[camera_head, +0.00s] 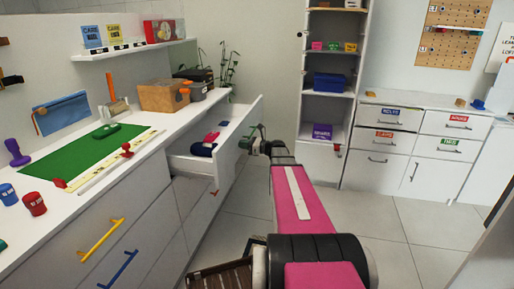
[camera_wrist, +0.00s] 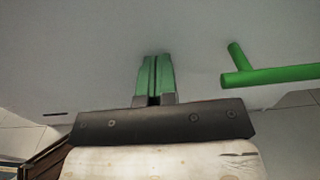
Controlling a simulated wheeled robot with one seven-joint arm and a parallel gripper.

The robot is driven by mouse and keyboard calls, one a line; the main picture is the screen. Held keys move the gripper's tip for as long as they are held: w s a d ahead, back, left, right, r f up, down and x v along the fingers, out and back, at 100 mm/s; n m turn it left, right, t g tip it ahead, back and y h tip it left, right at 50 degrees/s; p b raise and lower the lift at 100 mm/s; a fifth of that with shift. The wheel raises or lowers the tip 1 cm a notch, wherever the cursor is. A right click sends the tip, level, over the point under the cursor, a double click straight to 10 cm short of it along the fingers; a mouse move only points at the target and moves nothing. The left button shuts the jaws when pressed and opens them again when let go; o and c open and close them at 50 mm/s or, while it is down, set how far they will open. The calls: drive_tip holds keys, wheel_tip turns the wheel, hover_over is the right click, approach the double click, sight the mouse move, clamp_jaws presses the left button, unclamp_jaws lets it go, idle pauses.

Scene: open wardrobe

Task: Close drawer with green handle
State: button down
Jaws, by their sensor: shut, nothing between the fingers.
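The open drawer (camera_head: 236,138) juts out from the white counter on the left, with dark blue and pink items inside. Its white front fills much of the wrist view (camera_wrist: 90,50). The green handle (camera_wrist: 275,75) is on that front, right of my gripper in the wrist view. My gripper (camera_wrist: 154,60) has green fingertips, shut and empty, pointing at the drawer front beside the handle. I cannot tell whether the fingertips touch the front. In the head view, my gripper (camera_head: 254,140) is at the drawer front, partly hidden by my pink arm.
Drawers with a yellow handle (camera_head: 102,240) and a blue handle (camera_head: 118,270) are shut in the counter. A tall shelf (camera_head: 329,105) and white cabinets (camera_head: 410,150) stand behind. Tiled floor right of my arm is clear.

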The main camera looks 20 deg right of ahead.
drive_tip(key=x, duration=2.3)
drive_tip(key=shift+w+a, duration=0.2)
drive_tip(key=shift+w+a, duration=0.1)
